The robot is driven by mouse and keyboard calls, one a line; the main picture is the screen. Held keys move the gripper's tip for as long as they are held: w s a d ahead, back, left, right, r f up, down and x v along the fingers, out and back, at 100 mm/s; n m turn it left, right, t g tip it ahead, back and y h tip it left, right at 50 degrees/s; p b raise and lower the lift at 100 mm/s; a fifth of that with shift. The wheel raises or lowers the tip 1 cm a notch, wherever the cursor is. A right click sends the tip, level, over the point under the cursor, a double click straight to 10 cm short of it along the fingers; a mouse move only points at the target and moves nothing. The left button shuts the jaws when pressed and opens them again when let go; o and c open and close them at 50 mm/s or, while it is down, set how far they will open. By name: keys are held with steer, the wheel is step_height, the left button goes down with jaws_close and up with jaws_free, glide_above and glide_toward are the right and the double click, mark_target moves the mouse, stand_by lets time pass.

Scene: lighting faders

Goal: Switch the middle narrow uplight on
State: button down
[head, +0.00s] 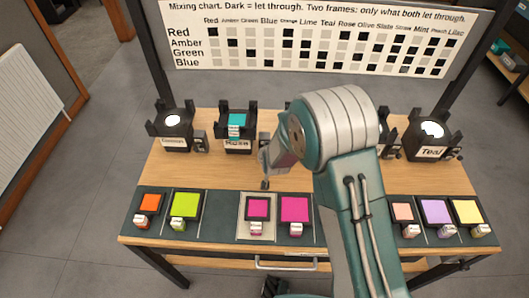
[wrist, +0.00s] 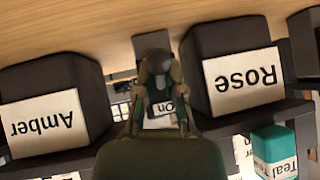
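Several dark uplights stand along the back of the table. The one labelled Rose (head: 237,146) is second from left, with a teal frame (head: 236,122) on it. My arm hides the middle of the row in the head view. The wrist view is upside down and shows the Rose uplight (wrist: 232,65) at right and the Amber uplight (wrist: 45,105) at left. My gripper (wrist: 158,68) lies between them, its fingertips together, over a dark switch box (wrist: 152,42) with an "On" label (wrist: 160,110). I cannot tell whether it touches the switch. My gripper (head: 265,180) points down in the head view.
The far-left uplight (head: 173,136) and the far-right Teal uplight (head: 431,144) glow white. Colour frames, such as lime (head: 186,205) and magenta (head: 294,208), lie along the front. A mixing chart (head: 320,40) stands behind. My arm covers the right-centre of the table.

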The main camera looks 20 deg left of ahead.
steer(key=shift+g, duration=0.4)
steer(key=shift+w+d+g+h, duration=0.1)
steer(key=shift+w+g+h, duration=0.05)
steer(key=shift+g+h, duration=0.45)
steer(key=shift+a+r+g, duration=0.2)
steer(key=shift+r+g, duration=0.1)
steer(key=shift+g, duration=0.6)
steer(key=g, duration=0.2)
steer(key=r+m+g+h, duration=0.1)
steer(key=g, duration=0.2)
steer(key=shift+w, duration=0.2)
steer(key=shift+w+g, duration=0.1)
steer(key=shift+g, duration=0.5)
steer(key=shift+r+h, duration=0.2)
steer(key=shift+h, duration=0.1)
steer(key=c, duration=0.8)
jaws_free()
steer(key=shift+o, duration=0.3)
steer(key=shift+a+f, duration=0.1)
